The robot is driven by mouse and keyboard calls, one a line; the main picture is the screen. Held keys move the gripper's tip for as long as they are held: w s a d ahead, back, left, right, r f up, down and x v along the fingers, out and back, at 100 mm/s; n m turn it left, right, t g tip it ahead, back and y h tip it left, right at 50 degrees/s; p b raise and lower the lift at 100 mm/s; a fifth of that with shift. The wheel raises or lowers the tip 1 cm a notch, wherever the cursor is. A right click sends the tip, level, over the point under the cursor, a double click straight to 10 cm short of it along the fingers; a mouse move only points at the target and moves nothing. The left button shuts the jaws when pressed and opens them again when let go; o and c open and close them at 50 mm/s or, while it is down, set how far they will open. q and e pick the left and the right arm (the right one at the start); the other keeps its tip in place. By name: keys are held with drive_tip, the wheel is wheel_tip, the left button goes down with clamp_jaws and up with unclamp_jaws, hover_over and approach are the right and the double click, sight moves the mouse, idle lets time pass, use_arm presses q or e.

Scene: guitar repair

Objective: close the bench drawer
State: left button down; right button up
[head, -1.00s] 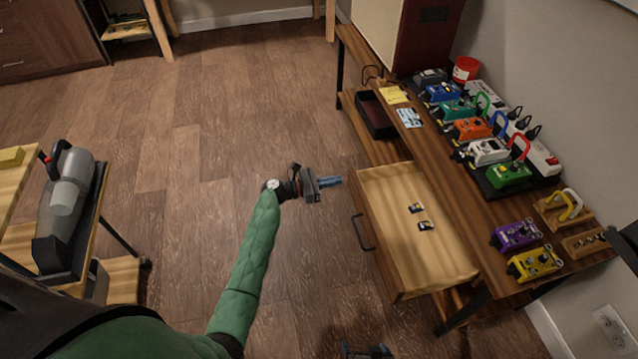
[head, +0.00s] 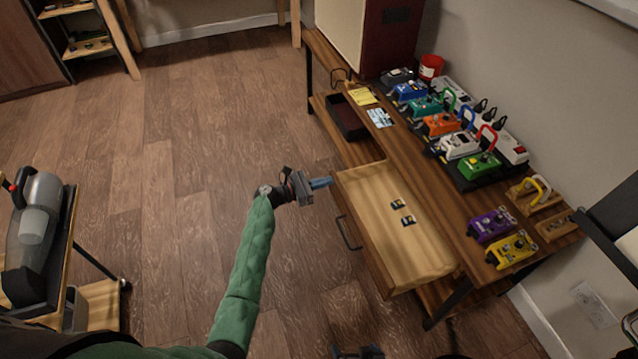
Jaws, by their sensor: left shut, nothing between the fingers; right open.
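The bench drawer (head: 385,220) is pulled out from the front of the wooden bench (head: 425,175). It is light wood with a dark bar handle (head: 348,233) on its front, and two small dark items (head: 403,212) lie inside. My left gripper (head: 321,183) is shut and empty, its blue fingertips pointing right, close to the far front corner of the drawer. Whether it touches the drawer I cannot tell. My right gripper (head: 358,351) is low at the bottom edge, partly cut off, in front of the drawer's near end, and open.
Several colored pedals (head: 441,124) stand on a board on the bench, with a purple pedal (head: 491,225) and yellow pedal (head: 511,250) nearer. A dark open bin (head: 346,118) sits beyond the drawer. A cart with a vacuum (head: 35,235) stands left. The floor between is clear.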

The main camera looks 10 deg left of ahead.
use_arm(q)
hover_over(369, 183)
drive_tip(key=a, duration=0.1)
drive_tip(key=shift+s+a+b, duration=0.15)
drive_tip(key=shift+s+b, duration=0.15)
drive_tip(key=shift+b, duration=0.15)
drive_tip(key=shift+x, duration=0.75)
